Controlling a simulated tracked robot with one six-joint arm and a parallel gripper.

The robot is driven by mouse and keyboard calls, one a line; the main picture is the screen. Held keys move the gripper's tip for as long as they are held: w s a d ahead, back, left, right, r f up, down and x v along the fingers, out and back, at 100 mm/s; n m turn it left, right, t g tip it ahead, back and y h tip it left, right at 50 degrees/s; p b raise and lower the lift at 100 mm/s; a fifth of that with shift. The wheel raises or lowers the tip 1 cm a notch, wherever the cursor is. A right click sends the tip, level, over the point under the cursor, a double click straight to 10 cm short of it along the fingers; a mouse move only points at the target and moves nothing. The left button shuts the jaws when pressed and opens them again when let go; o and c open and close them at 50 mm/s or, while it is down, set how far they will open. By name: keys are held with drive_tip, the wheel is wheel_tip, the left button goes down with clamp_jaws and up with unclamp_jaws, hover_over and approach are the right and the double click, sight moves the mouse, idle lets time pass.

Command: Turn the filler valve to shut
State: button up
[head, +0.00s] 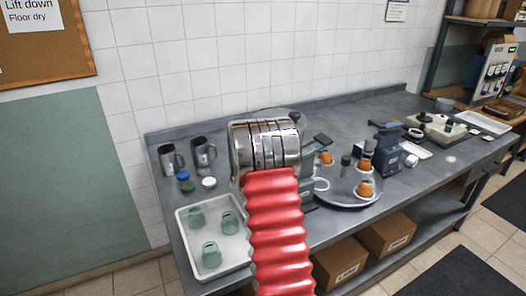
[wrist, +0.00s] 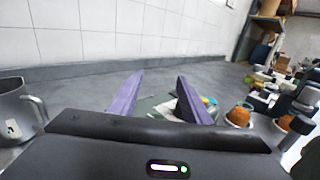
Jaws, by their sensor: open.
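In the wrist view my gripper (wrist: 160,78) is open, its two purple fingers apart with nothing clearly held between them. In the head view my arm covers the gripper. Behind my arm in the head view a clear rounded part (head: 275,112) and a grey-green body (head: 307,189) show in part, perhaps the filler. I cannot make out its valve in either view, nor whether it is open or shut. A round turntable (head: 338,202) right of my arm carries orange-filled jars (head: 365,188). An orange jar (wrist: 238,117) also shows right of the fingers in the wrist view.
A white tray (head: 183,226) with upturned glass jars is at left front. A blue-grey device (head: 386,147) stands right of the turntable.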

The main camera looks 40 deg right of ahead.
drive_tip(key=shift+r, duration=1.65)
drive_tip(key=shift+w+a+f, duration=0.1)
drive_tip(key=shift+w+a, duration=0.15)
drive_tip(key=shift+a, duration=0.1)
drive_tip(key=w+a+f+m+g+h, duration=0.1)
drive_tip(key=w+a+f+m+g, duration=0.1)
drive_tip(key=w+a+f, duration=0.1)
drive_tip(key=w+a+f+m+g+h, duration=0.1)
drive_tip(key=w+a+f+m+g, duration=0.1)
drive_tip(key=w+a+f+g, duration=0.1)
drive_tip(key=w+a+f+m+g+h, duration=0.1)
drive_tip(key=w+a+f+m+g, duration=0.1)
drive_tip(key=a, duration=0.4)
drive_tip(key=shift+w+a+f+g, duration=0.15)
drive_tip(key=shift+w+f, duration=0.1)
drive_tip(key=shift+f, duration=0.35)
drive_tip(key=shift+w+f+g, duration=0.15)
drive_tip(key=shift+w+f, duration=0.05)
drive_tip(key=shift+f, duration=0.35)
drive_tip(key=s+r+m+g+y, duration=0.1)
drive_tip(key=s+m+g, duration=0.2)
drive_tip(key=s+g, duration=0.3)
drive_tip(key=shift+a, duration=0.25)
drive_tip(key=shift+d, duration=0.1)
